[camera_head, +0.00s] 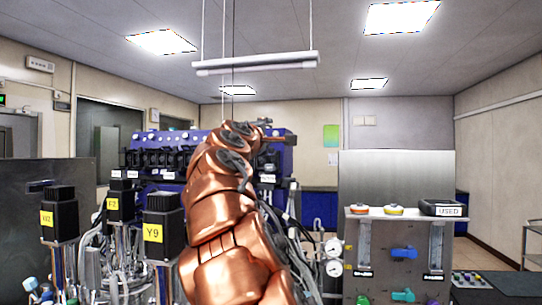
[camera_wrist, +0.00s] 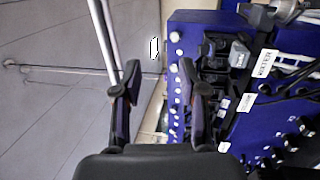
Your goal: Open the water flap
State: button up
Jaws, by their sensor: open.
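The blue unit carries a row of pale round knobs, dark box-like parts (camera_wrist: 215,48) and white labels (camera_wrist: 265,62), too small to read. The right finger overlaps the unit in the picture; I cannot tell whether it touches. In the head view my copper arm rises in front of the blue unit (camera_head: 280,150) and hides its middle. I cannot single out the water flap in either view.
Black motor blocks with yellow labels, one marked Y9 (camera_head: 154,232), stand at the left among hoses. A grey panel with gauges, blue and green valves (camera_head: 404,253) and a box marked USED (camera_head: 442,208) stands at the right. A lamp (camera_head: 255,63) hangs above.

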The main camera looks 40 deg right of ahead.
jog(key=f+m+b, duration=0.1)
jog(key=m, duration=0.3)
jog(key=m+t+b, duration=0.2)
jog(key=m+b, duration=0.3)
jog(key=m, duration=0.8)
send_near(270, 150)
jog(key=w+d, duration=0.2)
jog(key=shift+w+d+r+t+h+p, duration=0.3)
jog(key=shift+w+d+r+h+p, duration=0.15)
jog(key=shift+p, duration=0.35)
jog(key=shift+w+d+r+p, duration=0.15)
jog(key=shift+d+p, duration=0.1)
jog(key=shift+d, duration=0.1)
jog(key=shift+w+d+r+p, duration=0.1)
jog(key=shift+w+d+p, duration=0.05)
jog(key=shift+d+p, duration=0.15)
jog(key=shift+w+d+r+p, duration=0.3)
jog(key=shift+w+p, duration=0.1)
jog(key=shift+w+d+r+p, duration=0.15)
jog(key=shift+w+d+p, duration=0.2)
jog(key=shift+d+p, duration=0.15)
jog(key=shift+w+r, duration=0.15)
jog(key=shift+w, duration=0.05)
jog(key=shift+p+x, duration=1.1)
jog(key=shift+d, duration=0.1)
